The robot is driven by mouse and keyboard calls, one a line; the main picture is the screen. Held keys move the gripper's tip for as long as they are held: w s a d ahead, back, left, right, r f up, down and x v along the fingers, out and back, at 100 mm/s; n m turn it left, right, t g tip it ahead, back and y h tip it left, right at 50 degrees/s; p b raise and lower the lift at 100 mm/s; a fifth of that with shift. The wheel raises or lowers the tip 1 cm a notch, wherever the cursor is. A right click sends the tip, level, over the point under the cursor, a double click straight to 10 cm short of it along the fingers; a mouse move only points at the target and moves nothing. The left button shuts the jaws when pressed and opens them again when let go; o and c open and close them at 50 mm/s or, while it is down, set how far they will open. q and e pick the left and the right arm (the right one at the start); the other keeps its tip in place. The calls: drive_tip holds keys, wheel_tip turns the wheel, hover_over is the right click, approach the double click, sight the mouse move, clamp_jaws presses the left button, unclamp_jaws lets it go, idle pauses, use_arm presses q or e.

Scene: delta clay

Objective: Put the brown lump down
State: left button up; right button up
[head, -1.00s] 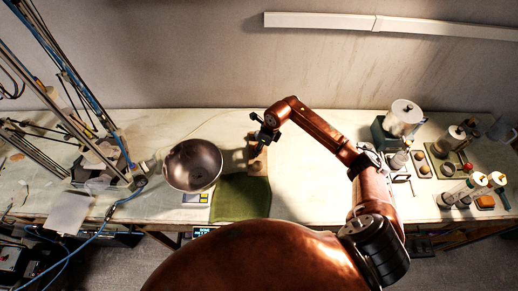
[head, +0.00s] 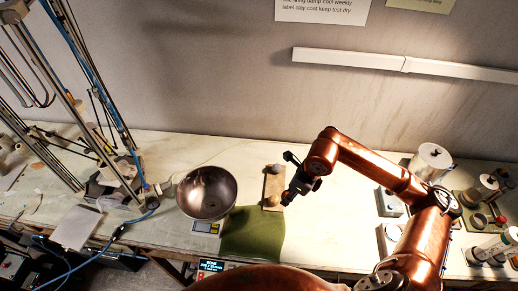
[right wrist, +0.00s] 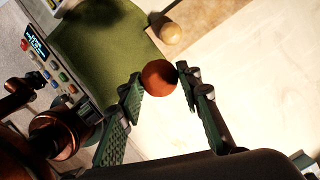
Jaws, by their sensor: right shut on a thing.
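The brown lump (right wrist: 159,77) is a round, reddish-brown ball between the fingertips of my right gripper (right wrist: 160,88) in the right wrist view. Both fingers touch it and are shut on it. In the head view my right gripper (head: 291,193) is at the right edge of a narrow wooden board (head: 273,184), and the lump shows only as a small dark-red patch at its tip. The height of the lump above the table is hard to tell. My left gripper is in neither view.
A tan lump (right wrist: 171,33) sits on the board's near end. A green mat (head: 252,235) lies in front, with a metal bowl (head: 207,193) and a scale (head: 206,227) to its left. Jars (head: 431,163) stand at the right. The table right of the board is fairly clear.

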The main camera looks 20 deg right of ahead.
drive_tip(key=n, duration=0.2)
drive_tip(key=a+f+n, duration=0.1)
drive_tip(key=shift+s+n+g+y, duration=0.1)
drive_tip(key=shift+n+g+y, duration=0.2)
drive_tip(key=shift+n+y, duration=0.1)
drive_tip(key=n, duration=0.2)
drive_tip(key=a+n+g+b, duration=0.1)
drive_tip(key=shift+f+n, duration=0.4)
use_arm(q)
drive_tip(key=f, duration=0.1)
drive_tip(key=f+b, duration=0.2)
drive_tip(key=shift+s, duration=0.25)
use_arm(e)
drive_tip(key=a+n+g+h, duration=0.1)
drive_tip(key=n, duration=0.5)
drive_tip(key=a+f+n+g+h, duration=0.1)
drive_tip(key=n, duration=0.6)
drive_tip(key=s+a+n+g, duration=0.1)
drive_tip(key=n, duration=0.6)
drive_tip(key=shift+a+f+g+h, duration=0.2)
drive_tip(key=shift+f+g+h, duration=0.15)
drive_tip(key=shift+g+h, duration=0.05)
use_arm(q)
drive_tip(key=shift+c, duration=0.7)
